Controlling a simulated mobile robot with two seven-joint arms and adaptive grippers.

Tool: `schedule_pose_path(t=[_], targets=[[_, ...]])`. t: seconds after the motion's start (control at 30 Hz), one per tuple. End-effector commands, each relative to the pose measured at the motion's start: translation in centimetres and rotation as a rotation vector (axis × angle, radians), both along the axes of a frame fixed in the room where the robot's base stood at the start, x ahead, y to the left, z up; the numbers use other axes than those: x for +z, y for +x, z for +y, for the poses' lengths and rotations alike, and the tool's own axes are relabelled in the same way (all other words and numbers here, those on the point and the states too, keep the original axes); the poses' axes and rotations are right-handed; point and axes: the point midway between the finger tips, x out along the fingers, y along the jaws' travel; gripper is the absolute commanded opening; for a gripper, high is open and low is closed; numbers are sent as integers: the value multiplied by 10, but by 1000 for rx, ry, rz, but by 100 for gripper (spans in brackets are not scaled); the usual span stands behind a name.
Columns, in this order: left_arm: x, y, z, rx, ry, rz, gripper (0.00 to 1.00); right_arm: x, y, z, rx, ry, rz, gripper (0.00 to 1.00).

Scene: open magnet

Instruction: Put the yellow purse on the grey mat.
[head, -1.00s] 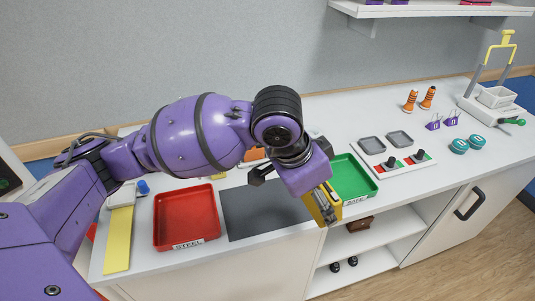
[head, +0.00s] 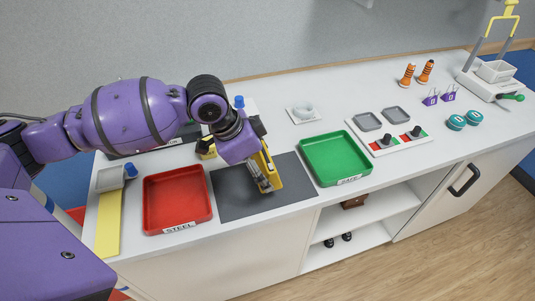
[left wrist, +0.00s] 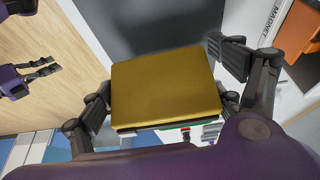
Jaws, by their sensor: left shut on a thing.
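The yellow purse (head: 275,171) is in my left gripper (head: 264,174), over the grey mat (head: 235,201) between the red and green trays. In the left wrist view the flat gold face of the purse (left wrist: 165,88) fills the space between the black fingers, with the dark mat (left wrist: 150,25) beyond. I cannot tell whether the purse touches the mat. My right gripper (left wrist: 40,74) shows small at the left of the left wrist view, above the floor; its finger opening is unclear.
The red tray (head: 177,199) marked STEEL is left of the mat and the green tray (head: 334,158) right of it. A switch panel (head: 388,131) stands farther right. Another dark tray is partly hidden behind my left arm. The mat's front is bare.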

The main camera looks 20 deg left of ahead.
Motion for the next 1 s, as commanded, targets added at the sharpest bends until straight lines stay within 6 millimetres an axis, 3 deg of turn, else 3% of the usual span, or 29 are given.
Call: schedule_pose_path(t=[0.17,0.4,0.77,0.8,0.9,1.0], targets=[[-9,2,8,2,0,1,56,4,8,3,-2,5,-15,0],[-41,2,10,0,-1,-1,56,2,6,2,-4,4,-11,0],[-44,3,10,0,0,-2,56,0,-1,-3,1,-5,-1,0],[-45,3,10,0,0,-2,87,0,-2,-3,2,-6,1,0],[-45,3,10,0,0,-2,100,-1,-3,-4,4,-9,3,0],[-45,3,10,0,0,-2,100,-1,-3,-5,4,-9,4,0]])
